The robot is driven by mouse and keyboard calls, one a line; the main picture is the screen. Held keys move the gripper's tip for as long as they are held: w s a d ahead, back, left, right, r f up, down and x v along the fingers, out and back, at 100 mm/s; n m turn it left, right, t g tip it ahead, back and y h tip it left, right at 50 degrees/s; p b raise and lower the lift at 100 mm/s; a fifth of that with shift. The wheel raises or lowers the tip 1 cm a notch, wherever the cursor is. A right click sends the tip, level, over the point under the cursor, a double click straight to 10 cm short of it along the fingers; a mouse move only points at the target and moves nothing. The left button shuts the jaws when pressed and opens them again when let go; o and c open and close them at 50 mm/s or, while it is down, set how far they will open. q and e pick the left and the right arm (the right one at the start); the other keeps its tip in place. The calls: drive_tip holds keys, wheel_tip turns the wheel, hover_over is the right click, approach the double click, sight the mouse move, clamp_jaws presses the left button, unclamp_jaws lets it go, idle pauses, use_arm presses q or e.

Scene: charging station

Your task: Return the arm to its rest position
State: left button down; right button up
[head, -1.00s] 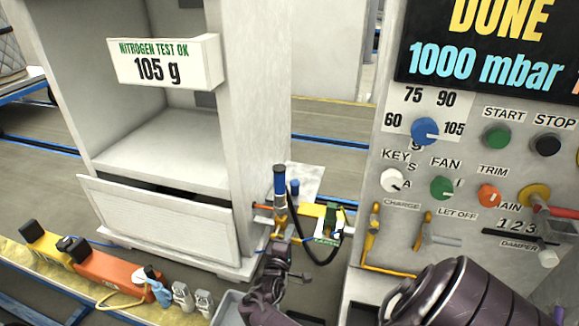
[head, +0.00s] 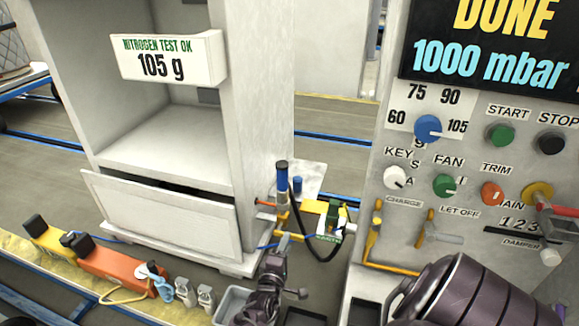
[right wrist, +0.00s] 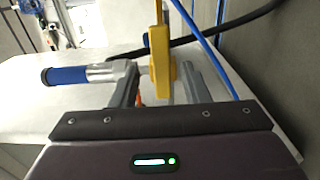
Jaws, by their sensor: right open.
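My right gripper (head: 283,245) is in the lower middle of the head view, just in front of and below the blue-handled yellow fitting (head: 282,180) beside the white cabinet. In the right wrist view its two fingers (right wrist: 160,88) stand apart. The fitting's yellow body (right wrist: 160,65) shows beyond the gap between them, and its blue grip (right wrist: 65,75) lies to the left. I see nothing held; whether a finger touches the fitting is unclear. My left gripper is not in view.
The control panel (head: 470,190) with knobs and levers stands close on the right. The white cabinet (head: 265,120) is behind. A black hose (head: 318,250) hangs by the fitting. An orange tool (head: 110,268) and small grey parts lie on the ledge at lower left.

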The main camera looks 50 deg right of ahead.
drive_tip(key=shift+v, duration=0.8)
